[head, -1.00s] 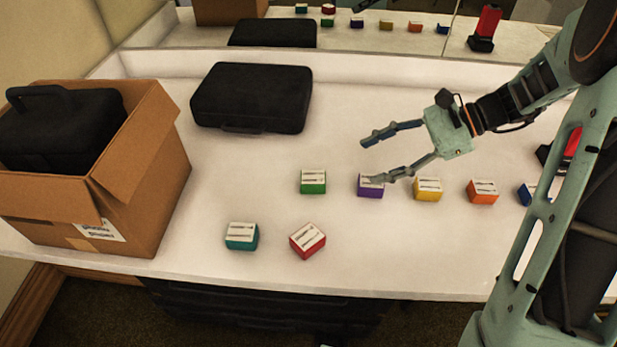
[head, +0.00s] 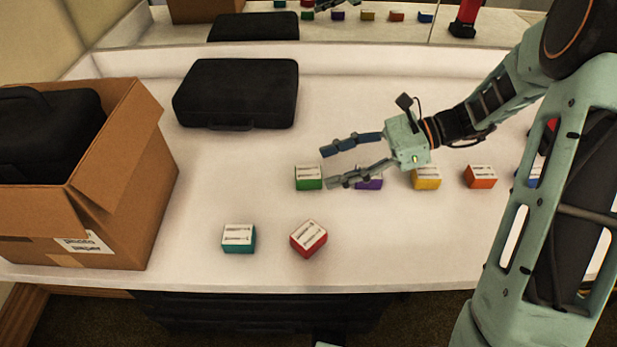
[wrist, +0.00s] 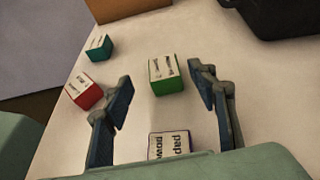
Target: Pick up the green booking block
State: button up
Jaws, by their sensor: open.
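The green booking block (head: 308,178) stands on the white table, with a white label on top. It also shows in the wrist view (wrist: 168,78), ahead of and between my fingertips. My gripper (head: 325,165) is open and empty, and its fingers reach left toward the green block. In the wrist view my gripper (wrist: 160,88) has its two fingers wide apart. The purple block (head: 369,182) is just right of the green one, partly hidden by a finger. I cannot tell the exact height of the fingers above the table.
A teal block (head: 238,239) and a red block (head: 309,239) stand nearer the front edge. Yellow (head: 426,179), orange (head: 479,177) and blue (head: 535,177) blocks stand to the right. A black case (head: 236,94) lies behind; a cardboard box (head: 122,185) stands left. A mirror is at the back.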

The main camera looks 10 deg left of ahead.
aim_at(309, 172)
jog(key=b+x, duration=0.1)
jog(key=x, duration=0.3)
jog(key=shift+w+a+f, duration=0.1)
jog(key=shift+a+f, duration=0.1)
jog(key=shift+a, duration=0.1)
jog(key=c, duration=1.3)
jog(key=shift+o, duration=0.2)
